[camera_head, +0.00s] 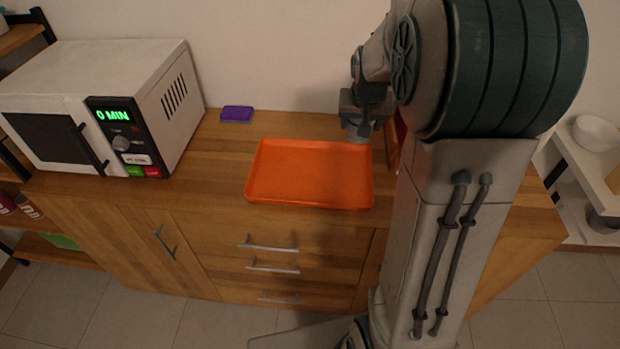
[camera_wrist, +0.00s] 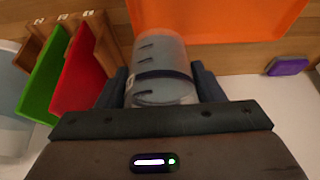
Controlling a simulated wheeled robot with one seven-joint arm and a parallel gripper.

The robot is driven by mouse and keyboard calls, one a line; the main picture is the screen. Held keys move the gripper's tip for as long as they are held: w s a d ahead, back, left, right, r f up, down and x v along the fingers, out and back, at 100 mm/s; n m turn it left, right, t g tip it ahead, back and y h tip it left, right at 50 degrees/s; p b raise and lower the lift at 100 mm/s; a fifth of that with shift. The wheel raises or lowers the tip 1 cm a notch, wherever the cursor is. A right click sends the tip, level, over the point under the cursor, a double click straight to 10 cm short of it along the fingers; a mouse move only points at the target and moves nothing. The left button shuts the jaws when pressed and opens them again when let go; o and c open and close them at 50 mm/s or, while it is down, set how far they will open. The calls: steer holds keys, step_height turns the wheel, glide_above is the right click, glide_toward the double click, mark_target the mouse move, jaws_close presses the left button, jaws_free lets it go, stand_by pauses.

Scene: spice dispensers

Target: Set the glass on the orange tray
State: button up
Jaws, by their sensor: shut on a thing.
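The orange tray (camera_head: 312,176) lies flat on the wooden counter in the head view, and its edge shows at the top of the wrist view (camera_wrist: 215,22). My gripper (camera_head: 360,128) is at the tray's back right corner. In the wrist view my gripper (camera_wrist: 160,85) is shut on the clear glass (camera_wrist: 158,52), with a dark finger on each side. The glass shows beside the tray's edge there. In the head view the glass is mostly hidden under my gripper, and I cannot tell whether it touches anything below.
A white microwave (camera_head: 100,105) stands at the left of the counter. A purple sponge (camera_head: 236,114) lies behind the tray. A rack with a green board (camera_wrist: 42,80) and a red board (camera_wrist: 80,68) stands near my gripper. The tray's surface is empty where visible.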

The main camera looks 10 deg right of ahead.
step_height(320, 180, down, 3)
steer(key=shift+f+b, duration=0.15)
steer(key=shift+b, duration=0.95)
steer(key=p, duration=0.1)
glide_above(311, 176)
step_height(311, 176, down, 7)
steer(key=shift+w+d+r, duration=0.1)
steer(key=shift+r, duration=0.05)
steer(key=shift+f+p, duration=0.35)
steer(key=shift+f, duration=1.7)
steer(key=shift+f+b, duration=0.25)
steer(key=shift+b, duration=0.05)
steer(key=o, duration=1.3)
steer(key=shift+r, duration=0.1)
steer(key=shift+r, duration=0.1)
